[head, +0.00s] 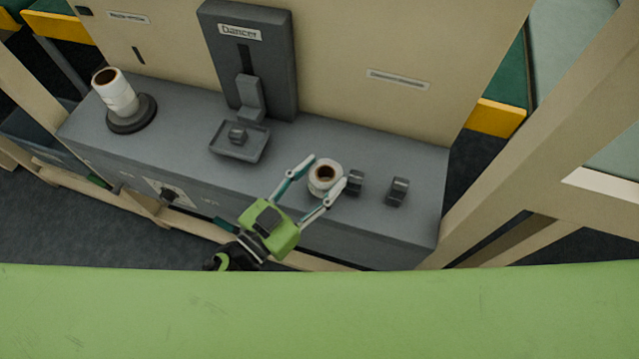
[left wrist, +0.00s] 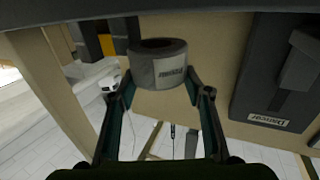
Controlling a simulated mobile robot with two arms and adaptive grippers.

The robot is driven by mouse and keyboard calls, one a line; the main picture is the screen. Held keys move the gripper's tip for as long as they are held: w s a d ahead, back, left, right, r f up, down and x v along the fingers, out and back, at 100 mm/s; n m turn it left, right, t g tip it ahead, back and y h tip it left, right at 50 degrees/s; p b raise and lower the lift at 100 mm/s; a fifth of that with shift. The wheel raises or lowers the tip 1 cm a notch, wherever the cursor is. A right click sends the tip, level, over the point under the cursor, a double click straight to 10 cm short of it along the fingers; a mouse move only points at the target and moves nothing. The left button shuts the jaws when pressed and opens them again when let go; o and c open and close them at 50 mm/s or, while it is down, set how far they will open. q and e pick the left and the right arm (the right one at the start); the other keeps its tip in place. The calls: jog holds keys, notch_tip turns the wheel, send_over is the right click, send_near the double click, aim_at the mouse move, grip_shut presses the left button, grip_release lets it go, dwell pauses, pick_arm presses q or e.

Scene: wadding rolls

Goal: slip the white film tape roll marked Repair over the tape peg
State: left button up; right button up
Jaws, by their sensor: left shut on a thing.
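The white film tape roll (head: 325,188) has a brown core and shows near the right half of the grey bench in the head view. In the left wrist view the roll (left wrist: 170,71) is upright between the fingers, and its label reads upside down, apparently Repair. My left gripper (head: 326,171) is shut on the roll, with one fingertip on either side. Whether the roll touches the bench top is unclear. I cannot tell which fixture is the tape peg; two small dark brackets, a near one (head: 356,183) and a farther one (head: 397,191), stand just right of the roll. My right gripper is not in view.
The dark Dancer column (head: 272,65) rises behind a square tray (head: 239,153). A beige panel (head: 400,45) closes the back. The grey bench (head: 175,125) is clear between base and tray.

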aim_at(315, 192)
pick_arm(q)
notch_tip(315, 192, down, 3)
jog(key=shift+w+r+b, duration=0.1)
jog(key=shift+b, duration=0.4)
jog(key=shift+f, duration=0.2)
jog(key=shift+f, duration=0.1)
jog(key=o, duration=1.1)
